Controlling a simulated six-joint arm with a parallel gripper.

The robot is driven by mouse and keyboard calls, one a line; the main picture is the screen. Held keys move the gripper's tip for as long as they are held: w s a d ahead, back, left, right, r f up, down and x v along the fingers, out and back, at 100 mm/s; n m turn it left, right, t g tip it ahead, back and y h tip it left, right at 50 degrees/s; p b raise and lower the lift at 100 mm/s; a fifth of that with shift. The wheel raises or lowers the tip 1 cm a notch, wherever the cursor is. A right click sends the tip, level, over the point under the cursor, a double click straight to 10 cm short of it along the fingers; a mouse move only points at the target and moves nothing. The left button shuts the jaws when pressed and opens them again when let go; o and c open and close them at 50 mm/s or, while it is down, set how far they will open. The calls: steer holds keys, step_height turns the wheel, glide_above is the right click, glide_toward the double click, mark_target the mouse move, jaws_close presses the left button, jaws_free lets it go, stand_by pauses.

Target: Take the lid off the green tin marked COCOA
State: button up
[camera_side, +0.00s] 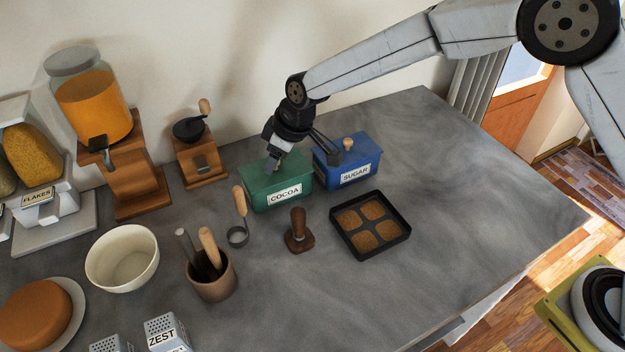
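The green tin marked COCOA (262,199) stands toward the back of the counter, its white label facing front. Its green lid (256,178) appears to be on, and I see no knob on it. My gripper (303,161) points down over the tin's back right part. Its fingers are spread apart, with one above the lid and the other near the blue tin's left side. I see nothing between them. I cannot tell whether a fingertip touches the lid. The gripper hides part of the lid's top.
The blue SUGAR tin (358,180), with a wooden knob (348,143), stands close on the right. A wooden grinder (203,172) is left. The counter's right side is clear.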

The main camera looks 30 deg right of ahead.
jaws_close()
steer(key=shift+r, duration=0.15)
steer(key=shift+r, duration=0.45)
steer(key=s+d+r, duration=0.3)
steer(key=s+r, duration=0.3)
steer(key=s+d+r, duration=0.2)
steer(key=s+r, duration=0.3)
steer(key=s, duration=0.1)
steer(key=shift+s+d+r, duration=0.4)
stand_by(0.3)
